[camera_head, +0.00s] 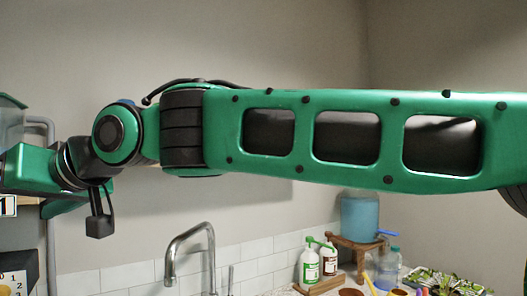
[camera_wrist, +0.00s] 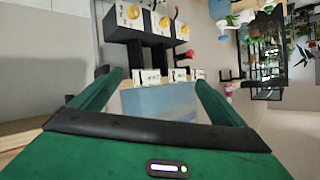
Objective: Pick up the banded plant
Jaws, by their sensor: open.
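No plant that I can make out as banded shows clearly. In the head view, a leafy plant with green and pale leaves (camera_head: 452,283) is cut off at the bottom right; its pot is out of frame. In the wrist view, small, sideways-looking green plants (camera_wrist: 303,55) are far off at the right; any bands are too small to tell. My gripper (camera_wrist: 162,78) is open, its two green fingers spread wide with nothing held between them. In the head view my arm reaches left, away from the leafy plant.
Beyond my fingers are a black fixture with yellow dials (camera_wrist: 134,12) and a red knob (camera_wrist: 191,54). A black rack (camera_wrist: 268,70) is at the right.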

